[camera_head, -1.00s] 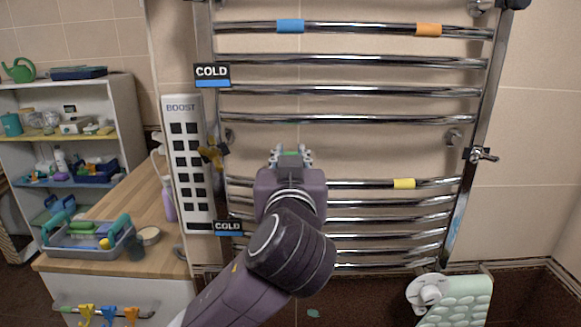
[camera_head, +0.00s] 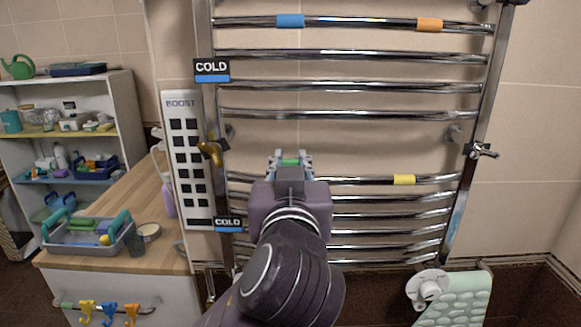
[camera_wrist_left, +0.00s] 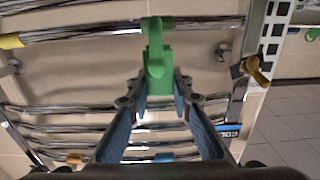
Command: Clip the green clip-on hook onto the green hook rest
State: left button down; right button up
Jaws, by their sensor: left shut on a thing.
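My left gripper (camera_head: 290,160) is in front of the towel ladder, at the height just above the bar with the yellow sleeve. It is shut on the green clip-on hook (camera_wrist_left: 157,68), which sits between the fingers in the left wrist view. Only a bit of green shows between the fingertips in the head view. A green band (camera_wrist_left: 150,23) on a chrome bar in the left wrist view looks like the green hook rest. The hook overlaps it in that view; I cannot tell whether they touch. In the head view my gripper hides that spot. My right gripper is not in view.
The ladder carries blue (camera_head: 290,20), orange (camera_head: 429,24) and yellow (camera_head: 404,180) sleeves. A brass valve handle (camera_head: 211,151) stands out left of my gripper.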

pick_arm(q)
jog(key=s, duration=0.8)
dwell(0.4)
jog(key=w+a+f, duration=0.3)
jog(key=a+f, duration=0.2)
jog(key=f, duration=0.2)
jog(key=w+a+f, duration=0.2)
jog(key=a+f, duration=0.3)
jog(key=f, duration=0.2)
jog(key=s+a+f, duration=0.8)
jog(key=a+f, duration=0.1)
jog(key=f, duration=0.3)
jog(key=shift+s+f, duration=0.2)
jog(key=shift+f, duration=0.2)
